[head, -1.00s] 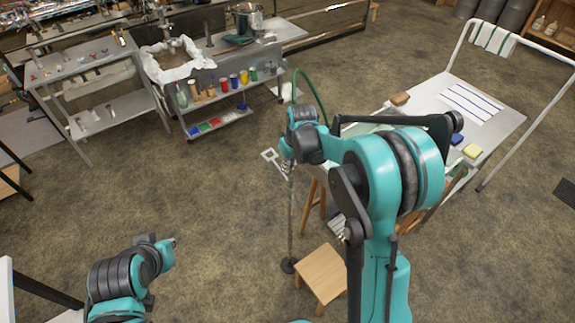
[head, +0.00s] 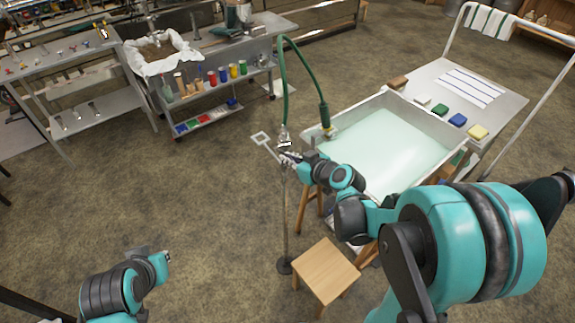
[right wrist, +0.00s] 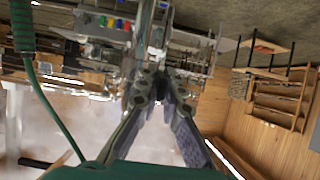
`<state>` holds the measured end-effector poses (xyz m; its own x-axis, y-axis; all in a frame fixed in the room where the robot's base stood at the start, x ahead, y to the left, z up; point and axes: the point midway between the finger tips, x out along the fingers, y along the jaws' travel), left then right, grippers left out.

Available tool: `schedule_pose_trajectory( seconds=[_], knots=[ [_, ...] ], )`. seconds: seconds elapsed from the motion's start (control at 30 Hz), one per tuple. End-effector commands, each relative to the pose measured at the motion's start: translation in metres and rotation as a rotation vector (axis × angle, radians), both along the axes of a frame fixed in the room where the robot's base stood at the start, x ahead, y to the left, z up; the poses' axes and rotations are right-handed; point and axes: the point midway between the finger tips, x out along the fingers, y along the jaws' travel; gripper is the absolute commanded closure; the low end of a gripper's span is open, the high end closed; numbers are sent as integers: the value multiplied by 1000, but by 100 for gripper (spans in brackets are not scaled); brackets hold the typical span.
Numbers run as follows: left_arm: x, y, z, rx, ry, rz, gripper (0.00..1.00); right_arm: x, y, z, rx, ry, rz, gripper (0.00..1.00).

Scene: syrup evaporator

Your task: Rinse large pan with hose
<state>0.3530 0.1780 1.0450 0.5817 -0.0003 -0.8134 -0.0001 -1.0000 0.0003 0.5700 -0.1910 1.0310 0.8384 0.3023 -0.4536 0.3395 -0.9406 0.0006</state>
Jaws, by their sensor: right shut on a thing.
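The large pan (head: 438,118) is a white-rimmed rectangular basin with a pale green inside, right of centre in the head view. A green hose (head: 284,75) arches from a thin metal standpipe (head: 284,215).
A wooden stool (head: 325,268) stands just right of the standpipe. Coloured sponges (head: 457,120) lie on the metal table (head: 425,80) behind the pan. A workbench with bottles (head: 205,85) stands at the back left. The floor at left is open.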

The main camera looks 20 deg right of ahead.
Motion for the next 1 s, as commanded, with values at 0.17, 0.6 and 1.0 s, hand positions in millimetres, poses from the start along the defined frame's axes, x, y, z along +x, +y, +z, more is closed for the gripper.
schedule_pose_trajectory(
  seconds=[0.17,0.6,1.0],
  knots=[
    [0,0,-26,0,0,0,100,-1,-1,-11,30,-85,-1,100],
    [0,0,-40,0,0,0,100,-1,-1,-11,55,-156,1,100],
    [0,0,-39,0,0,0,100,-1,0,-11,55,-154,1,84]
  ],
)
